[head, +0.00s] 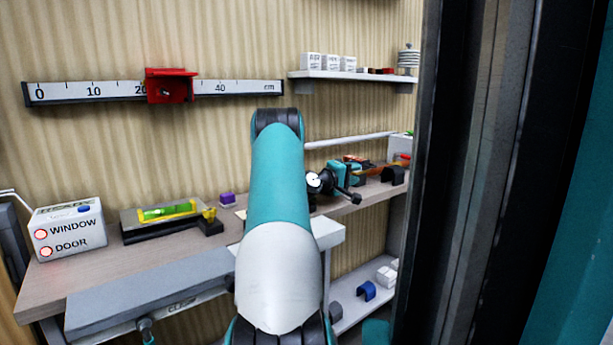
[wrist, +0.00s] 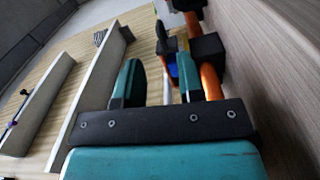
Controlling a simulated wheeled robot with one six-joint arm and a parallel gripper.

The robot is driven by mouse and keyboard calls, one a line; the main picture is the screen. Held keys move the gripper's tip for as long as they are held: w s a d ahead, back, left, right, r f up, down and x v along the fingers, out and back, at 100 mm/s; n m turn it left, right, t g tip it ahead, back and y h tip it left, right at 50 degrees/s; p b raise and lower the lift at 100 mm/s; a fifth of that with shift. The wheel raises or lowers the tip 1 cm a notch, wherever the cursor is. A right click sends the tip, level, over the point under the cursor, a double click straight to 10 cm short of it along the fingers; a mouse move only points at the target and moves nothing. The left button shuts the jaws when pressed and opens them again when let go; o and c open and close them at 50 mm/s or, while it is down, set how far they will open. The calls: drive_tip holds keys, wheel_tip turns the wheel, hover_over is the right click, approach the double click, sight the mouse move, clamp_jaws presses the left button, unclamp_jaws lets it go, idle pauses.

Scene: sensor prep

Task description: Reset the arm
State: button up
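My arm reaches up through the middle of the head view, with a teal link and a white section. My gripper (wrist: 158,78) shows in the wrist view, with two teal fingers standing apart on a dark plate. I see nothing held between the fingers; a thin white rod and a blue item show through the gap, beyond them. An orange rod with a black block (wrist: 207,46) is close beside the right finger; I cannot tell if they touch. In the head view my arm hides part of the bench, and I cannot make out the fingers clearly.
A wooden workbench (head: 52,281) carries a white window/door box (head: 67,233), a level (head: 165,212) and a purple block (head: 227,199). A wall ruler (head: 112,91) bears a red slider (head: 169,86). A shelf (head: 345,76) holds small white boxes. A dark post blocks the right side.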

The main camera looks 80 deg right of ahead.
drive_tip(key=shift+v, duration=1.05)
